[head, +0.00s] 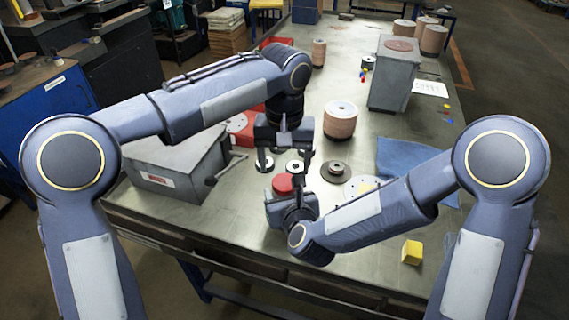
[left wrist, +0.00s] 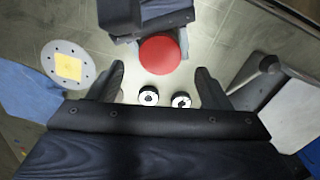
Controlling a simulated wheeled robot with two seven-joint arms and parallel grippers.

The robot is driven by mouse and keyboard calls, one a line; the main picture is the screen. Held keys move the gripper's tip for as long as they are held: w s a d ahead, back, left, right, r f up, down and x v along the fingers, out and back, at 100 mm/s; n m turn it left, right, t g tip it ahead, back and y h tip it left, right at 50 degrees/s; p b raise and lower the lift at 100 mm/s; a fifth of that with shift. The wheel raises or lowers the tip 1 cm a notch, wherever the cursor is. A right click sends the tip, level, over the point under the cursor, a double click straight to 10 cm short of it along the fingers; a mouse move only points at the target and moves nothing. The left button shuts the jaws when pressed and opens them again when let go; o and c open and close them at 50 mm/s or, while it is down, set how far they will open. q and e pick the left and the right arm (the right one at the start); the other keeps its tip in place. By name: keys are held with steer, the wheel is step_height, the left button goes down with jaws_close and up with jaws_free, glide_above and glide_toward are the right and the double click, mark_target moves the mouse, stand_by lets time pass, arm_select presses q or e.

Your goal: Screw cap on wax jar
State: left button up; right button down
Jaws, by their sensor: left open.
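A round red top (head: 282,184), seemingly the jar's cap, shows right at my right gripper, low over the front of the bench. It is a full red disc in the left wrist view (left wrist: 160,54); the jar body below it cannot be made out. My right gripper (head: 296,185) is beside the red piece, and its dark body shows at the top of the left wrist view.
Small black-and-white discs (left wrist: 148,96) lie between my left fingers' view lines. A grey box (head: 180,165) stands left, a flap-disc stack (head: 340,120) behind. A blue cloth (head: 405,157), a yellow block (head: 412,252) and a grey disc (head: 334,171) lie right. The bench's right front is mostly free.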

mark_target(285, 181)
arm_select(q)
steer(key=shift+c, duration=0.4)
steer(key=r+n, duration=0.2)
steer(key=n, duration=0.2)
steer(key=r+n, duration=0.1)
steer(key=n, duration=0.1)
steer(key=shift+r, duration=0.25)
steer(key=shift+f, duration=4.05)
steer(key=c, duration=1)
steer(key=m, duration=0.6)
